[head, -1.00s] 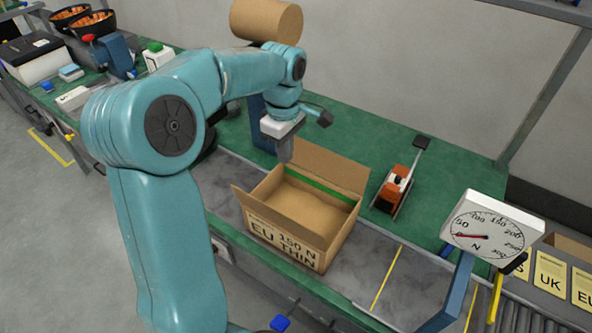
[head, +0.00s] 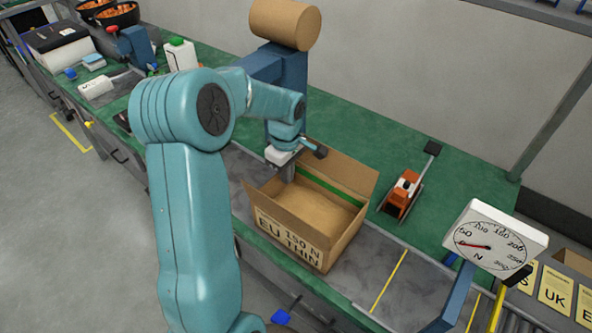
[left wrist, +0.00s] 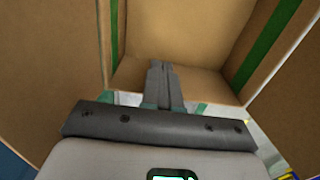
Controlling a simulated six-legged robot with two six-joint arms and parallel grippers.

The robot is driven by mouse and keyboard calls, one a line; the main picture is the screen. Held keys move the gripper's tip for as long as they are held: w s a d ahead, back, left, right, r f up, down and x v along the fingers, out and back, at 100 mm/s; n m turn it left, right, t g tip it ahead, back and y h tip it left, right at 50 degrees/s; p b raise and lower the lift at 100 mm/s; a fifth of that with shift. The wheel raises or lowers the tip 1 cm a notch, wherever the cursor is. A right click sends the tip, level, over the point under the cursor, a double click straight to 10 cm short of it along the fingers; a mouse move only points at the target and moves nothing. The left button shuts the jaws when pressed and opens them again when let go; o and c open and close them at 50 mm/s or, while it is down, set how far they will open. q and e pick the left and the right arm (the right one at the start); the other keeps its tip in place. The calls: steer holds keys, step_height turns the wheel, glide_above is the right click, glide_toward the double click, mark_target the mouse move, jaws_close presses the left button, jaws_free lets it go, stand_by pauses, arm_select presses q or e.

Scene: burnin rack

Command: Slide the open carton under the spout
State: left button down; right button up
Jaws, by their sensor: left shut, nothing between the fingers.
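My left gripper (head: 288,176) is shut and empty, pointing down at the carton's back left side. Its fingers (left wrist: 163,66) overlap the carton's opening in the wrist view; I cannot tell whether they touch it. A blue post (head: 291,85) carrying a brown cylinder (head: 286,24) stands behind the carton; I cannot make out a spout for certain. My right gripper is out of view.
An orange tool (head: 402,194) lies on the green mat right of the carton. A dial gauge (head: 490,240) stands at the right. A yellow line (head: 389,281) crosses the grey strip, which is clear between carton and line. Pans (head: 120,17) and small items are far left.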

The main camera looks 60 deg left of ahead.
arm_select(q)
steer(key=s+a, duration=0.2)
steer(key=a, duration=0.5)
steer(key=shift+a+p, duration=0.3)
steer(key=shift+p, duration=0.1)
steer(key=shift+s, duration=0.1)
